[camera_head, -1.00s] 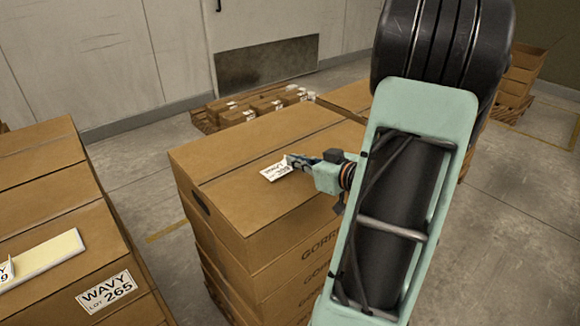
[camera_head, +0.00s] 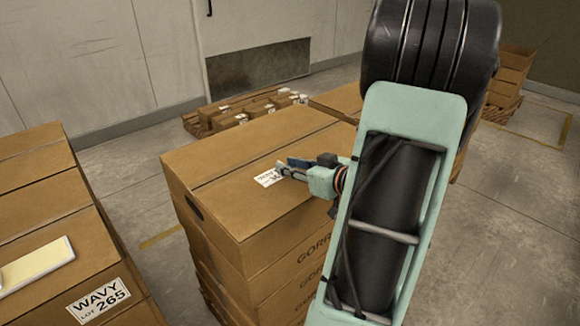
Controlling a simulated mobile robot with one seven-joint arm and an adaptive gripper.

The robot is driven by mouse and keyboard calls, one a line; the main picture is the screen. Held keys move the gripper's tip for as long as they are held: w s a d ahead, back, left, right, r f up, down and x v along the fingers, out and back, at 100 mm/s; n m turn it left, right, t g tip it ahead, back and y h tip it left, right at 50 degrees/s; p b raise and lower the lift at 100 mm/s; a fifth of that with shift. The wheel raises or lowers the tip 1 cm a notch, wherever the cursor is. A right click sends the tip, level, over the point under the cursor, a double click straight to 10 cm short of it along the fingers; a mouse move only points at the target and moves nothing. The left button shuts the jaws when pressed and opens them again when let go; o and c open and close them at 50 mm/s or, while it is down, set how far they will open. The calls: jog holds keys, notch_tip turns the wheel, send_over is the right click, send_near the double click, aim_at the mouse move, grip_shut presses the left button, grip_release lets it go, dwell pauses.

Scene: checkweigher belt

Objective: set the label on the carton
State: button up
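A small white label (camera_head: 267,178) with dark print lies on the top of the brown carton (camera_head: 215,159), near the middle of that face. It looks flat on the cardboard. My gripper (camera_head: 284,167) is just right of the label, low over the carton top. Its two fingers show apart, a bluish one behind and a grey one in front, so it looks open. The front fingertip overlaps the label's right edge in the view, and I cannot tell whether it touches. The carton tops a stack, and my arm hides its right side.
At left, another carton stack carries a "WAVY LOT 265" label (camera_head: 99,300) and a pale pad (camera_head: 35,266). Low packs (camera_head: 243,112) sit on a pallet behind. More stacked cartons (camera_head: 512,72) stand at back right. Bare floor lies between the stacks.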

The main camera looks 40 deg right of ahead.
jog(key=p+v, duration=0.2)
jog(key=v, duration=1)
jog(key=shift+p, duration=0.3)
